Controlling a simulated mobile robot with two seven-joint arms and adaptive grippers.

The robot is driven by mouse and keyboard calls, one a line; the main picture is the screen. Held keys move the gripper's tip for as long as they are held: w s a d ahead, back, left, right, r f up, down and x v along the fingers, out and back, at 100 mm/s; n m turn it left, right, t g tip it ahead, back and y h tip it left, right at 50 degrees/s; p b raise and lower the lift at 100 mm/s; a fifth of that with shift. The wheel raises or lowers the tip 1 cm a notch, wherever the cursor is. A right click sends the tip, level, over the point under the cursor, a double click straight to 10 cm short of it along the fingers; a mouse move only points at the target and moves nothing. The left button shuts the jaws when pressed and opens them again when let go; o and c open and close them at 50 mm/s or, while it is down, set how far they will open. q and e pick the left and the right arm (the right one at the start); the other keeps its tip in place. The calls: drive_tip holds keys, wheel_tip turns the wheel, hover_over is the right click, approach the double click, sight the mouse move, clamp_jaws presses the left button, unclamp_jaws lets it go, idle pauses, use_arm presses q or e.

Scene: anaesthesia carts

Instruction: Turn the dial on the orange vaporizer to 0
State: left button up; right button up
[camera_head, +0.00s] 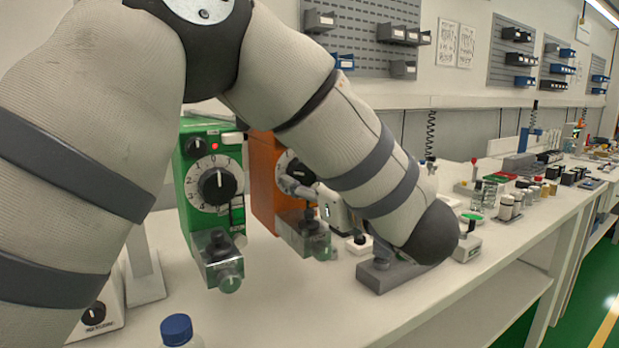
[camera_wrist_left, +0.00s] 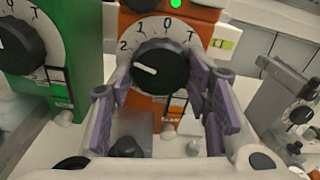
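The orange vaporizer (camera_head: 264,180) stands right of a green one (camera_head: 210,185) and is partly hidden by my left arm. In the left wrist view, its black dial (camera_wrist_left: 160,66) shows a white mark pointing left, just below the 2; the 0 is at the top of the scale. My left gripper (camera_head: 296,188) is in front of the orange vaporizer. In the wrist view, the left gripper (camera_wrist_left: 160,82) is open, with its purple-padded fingers on either side of the dial. I cannot tell whether they touch it. My right gripper is not in view.
The green vaporizer's dial (camera_head: 217,186) is close on the left. A grey device (camera_wrist_left: 285,105) stands to the right in the wrist view. A blue-capped bottle (camera_head: 177,331) is at the front. Several small items crowd the bench (camera_head: 440,285) farther right; its front strip is clear.

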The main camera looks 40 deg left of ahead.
use_arm(q)
drive_tip(key=shift+r+m+p, duration=0.2)
drive_tip(key=shift+m+p, duration=0.15)
drive_tip(key=shift+m, duration=0.15)
drive_tip(key=m+p, duration=0.1)
drive_tip(key=m, duration=0.2)
drive_tip(key=shift+s+r+p, duration=0.1)
drive_tip(key=shift+s+p, duration=0.05)
drive_tip(key=shift+p, duration=0.25)
drive_tip(key=shift+m, duration=0.9)
drive_tip(key=m, duration=0.2)
drive_tip(key=shift+f+m+p, duration=0.2)
drive_tip(key=shift+m+p, duration=0.1)
drive_tip(key=shift+p, duration=0.05)
drive_tip(key=m, duration=0.5)
drive_tip(key=shift+g+y, duration=0.3)
drive_tip(key=shift+g, duration=0.1)
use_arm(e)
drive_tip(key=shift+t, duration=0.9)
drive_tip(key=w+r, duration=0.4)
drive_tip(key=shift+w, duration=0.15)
use_arm(q)
drive_tip(key=shift+m, duration=0.4)
drive_tip(key=o, duration=1.2)
